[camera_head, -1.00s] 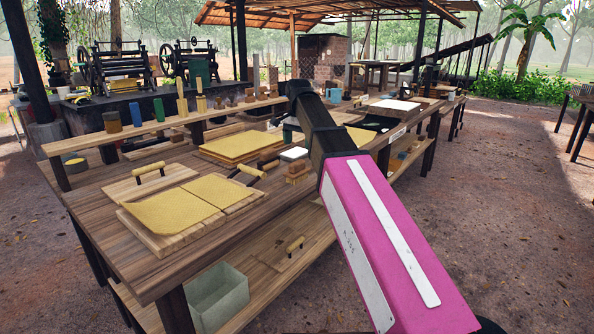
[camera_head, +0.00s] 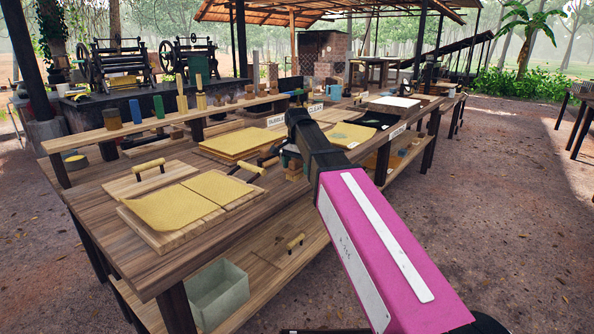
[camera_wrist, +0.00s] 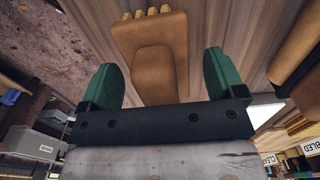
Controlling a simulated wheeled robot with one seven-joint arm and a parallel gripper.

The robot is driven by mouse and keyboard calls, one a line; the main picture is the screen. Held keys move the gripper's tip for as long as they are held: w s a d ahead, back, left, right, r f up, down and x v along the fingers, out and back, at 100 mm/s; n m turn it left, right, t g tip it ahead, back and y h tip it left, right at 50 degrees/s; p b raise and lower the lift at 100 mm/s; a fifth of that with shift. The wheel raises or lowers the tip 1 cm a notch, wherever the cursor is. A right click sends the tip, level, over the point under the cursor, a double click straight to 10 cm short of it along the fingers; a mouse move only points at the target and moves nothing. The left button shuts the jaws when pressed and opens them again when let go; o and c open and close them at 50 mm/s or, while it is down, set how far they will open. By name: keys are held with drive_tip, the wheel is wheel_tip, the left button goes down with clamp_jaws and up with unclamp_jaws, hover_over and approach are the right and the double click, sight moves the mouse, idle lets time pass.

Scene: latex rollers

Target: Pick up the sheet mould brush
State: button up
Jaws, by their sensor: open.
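The brush I take to be the sheet mould brush shows in the wrist view as a brown wooden block (camera_wrist: 150,32) with a raised grip and pale tufts along its far edge. It lies on the wooden table. My gripper (camera_wrist: 159,60) is open, its two green fingers on either side of the brush's raised grip, with gaps showing at both sides. Whether the fingers are level with the grip is hard to tell. In the head view my gripper (camera_head: 285,158) is over the table's middle, and the brush is mostly hidden beside it.
Yellow sheets on a board (camera_head: 180,210) and wooden-handled tools lie left of my gripper. A stack of yellow sheets (camera_head: 240,143) is behind it. A grey bin (camera_head: 217,295) stands below.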

drive_tip(key=c, duration=1)
drive_tip(key=shift+c, duration=0.2)
drive_tip(key=shift+r, duration=0.1)
drive_tip(key=shift+r, duration=0.55)
wheel_tip(320, 180, up, 3)
drive_tip(key=shift+f, duration=0.2)
drive_tip(key=s+a+r, duration=0.6)
drive_tip(key=a+r, duration=0.1)
drive_tip(key=a, duration=0.2)
drive_tip(key=shift+s+a, duration=0.25)
drive_tip(key=shift+s, duration=0.1)
